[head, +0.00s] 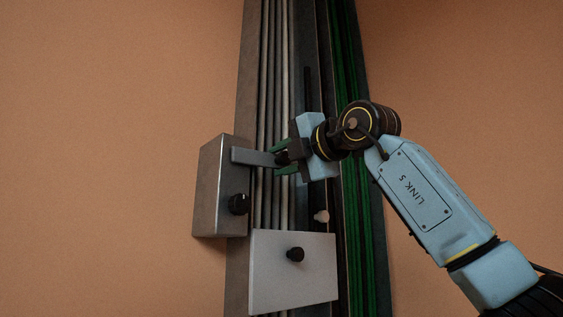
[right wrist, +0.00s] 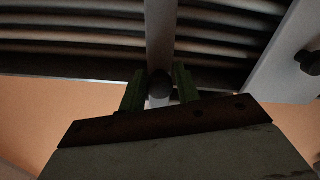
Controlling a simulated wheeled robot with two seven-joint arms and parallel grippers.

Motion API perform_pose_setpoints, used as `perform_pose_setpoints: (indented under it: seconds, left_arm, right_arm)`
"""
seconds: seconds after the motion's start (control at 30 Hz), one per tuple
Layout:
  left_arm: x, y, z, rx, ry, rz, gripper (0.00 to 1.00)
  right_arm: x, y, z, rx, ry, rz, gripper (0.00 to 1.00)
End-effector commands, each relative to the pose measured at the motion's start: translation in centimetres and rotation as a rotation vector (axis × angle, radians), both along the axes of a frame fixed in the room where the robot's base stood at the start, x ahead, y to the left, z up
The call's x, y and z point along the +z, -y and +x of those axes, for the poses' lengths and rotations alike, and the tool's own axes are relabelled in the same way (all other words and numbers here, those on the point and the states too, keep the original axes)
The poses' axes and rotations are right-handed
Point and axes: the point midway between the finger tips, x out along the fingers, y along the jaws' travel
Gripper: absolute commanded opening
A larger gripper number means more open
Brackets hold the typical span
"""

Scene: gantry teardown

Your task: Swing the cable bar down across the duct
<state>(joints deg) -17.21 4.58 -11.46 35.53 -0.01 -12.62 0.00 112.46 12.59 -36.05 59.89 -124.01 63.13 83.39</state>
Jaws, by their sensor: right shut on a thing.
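The cable bar (head: 252,157) is a flat grey bar. It comes out of a grey metal box on the left and lies nearly level across the pale cables of the duct (head: 270,60). My right gripper (head: 283,158) reaches in from the right, its green fingers shut on the dark knob at the bar's free end. In the right wrist view the bar (right wrist: 160,35) runs up between my fingers (right wrist: 159,84), with the round knob (right wrist: 160,80) between them. Whether the bar touches the cables cannot be told. My left gripper is out of view.
The grey box (head: 219,185) carries a black knob (head: 238,204). Below the bar is a pale plate (head: 292,275) with a black knob (head: 295,254). A small white knob (head: 321,216) sits beside it. Green cables (head: 352,220) run behind my right wrist. The orange wall at left is bare.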

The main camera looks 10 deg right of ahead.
Motion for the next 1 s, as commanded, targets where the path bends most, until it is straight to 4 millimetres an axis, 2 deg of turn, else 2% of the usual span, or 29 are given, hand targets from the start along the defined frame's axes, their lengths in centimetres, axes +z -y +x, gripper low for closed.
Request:
perform_pose_setpoints:
  seconds: [0.03,0.07,0.7,0.73,0.83,1.0]
  left_arm:
    - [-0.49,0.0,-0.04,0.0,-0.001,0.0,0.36]
    - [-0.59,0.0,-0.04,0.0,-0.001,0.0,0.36]
    - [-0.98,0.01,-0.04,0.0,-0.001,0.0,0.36]
    - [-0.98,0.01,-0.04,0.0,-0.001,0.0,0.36]
    - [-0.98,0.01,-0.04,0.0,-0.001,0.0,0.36]
    - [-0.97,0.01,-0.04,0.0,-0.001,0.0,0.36]
  right_arm:
    - [-1.04,-0.08,0.32,-0.003,-0.021,-0.001,0.0]
    - [-1.11,-0.09,0.31,-0.002,-0.026,0.008,0.0]
    - [-1.29,-0.26,0.23,0.0,-0.052,0.049,0.0]
    - [-1.29,-0.26,0.23,0.001,-0.052,0.049,0.35]
    - [-1.23,-0.26,0.2,0.002,-0.051,0.051,0.46]
    - [-1.0,-0.2,0.1,0.002,-0.047,0.054,0.46]
